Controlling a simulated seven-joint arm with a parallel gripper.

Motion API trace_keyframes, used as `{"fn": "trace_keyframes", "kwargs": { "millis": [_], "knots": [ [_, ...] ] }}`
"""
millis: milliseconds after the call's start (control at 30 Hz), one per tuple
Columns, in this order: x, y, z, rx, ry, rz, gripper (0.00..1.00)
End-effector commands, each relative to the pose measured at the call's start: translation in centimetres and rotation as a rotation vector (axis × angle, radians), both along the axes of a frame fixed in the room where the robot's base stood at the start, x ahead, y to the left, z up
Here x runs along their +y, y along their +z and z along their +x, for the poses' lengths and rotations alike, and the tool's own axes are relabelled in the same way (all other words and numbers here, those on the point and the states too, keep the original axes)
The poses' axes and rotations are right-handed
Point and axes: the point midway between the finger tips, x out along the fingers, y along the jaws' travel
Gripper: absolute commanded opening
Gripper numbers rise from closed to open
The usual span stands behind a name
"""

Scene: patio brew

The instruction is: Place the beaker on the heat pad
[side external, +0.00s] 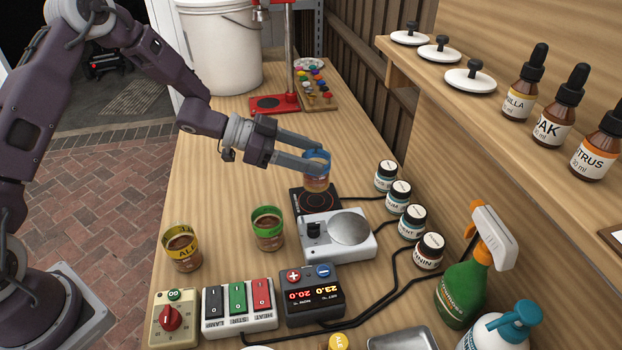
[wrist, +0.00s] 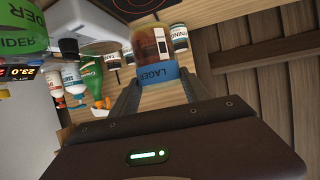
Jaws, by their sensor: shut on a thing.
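A clear beaker with a blue band (side external: 317,180) and brown contents is held between the fingers of my gripper (side external: 318,162) in the side view. In the wrist view my gripper (wrist: 158,88) is shut on the beaker (wrist: 160,72), whose band reads LAGER. The black heat pad (side external: 308,205) with red rings lies just below and in front of the beaker in the side view. The heat pad's corner (wrist: 140,6) shows at the top of the wrist view. Whether the beaker touches the pad or hangs above it I cannot tell.
A green-banded beaker (side external: 267,230) and a yellow-banded beaker (side external: 182,250) stand nearer the front. A white stirrer or scale with a round plate (side external: 348,229) sits right beside the pad. Several small jars (side external: 398,195) line the wall side. Black cables cross the right part of the table.

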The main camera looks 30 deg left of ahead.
Motion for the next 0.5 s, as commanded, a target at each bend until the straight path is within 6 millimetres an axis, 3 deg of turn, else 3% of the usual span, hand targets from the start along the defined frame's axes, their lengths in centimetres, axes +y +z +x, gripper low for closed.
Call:
{"fn": "trace_keyframes", "kwargs": {
  "millis": [200, 500],
  "knots": [
    [0.0, -3.9, 0.0, 0.002, 0.001, -0.002, 0.03],
    [0.0, -4.5, 0.0, -0.002, -0.001, 0.000, 0.03]
  ]
}}
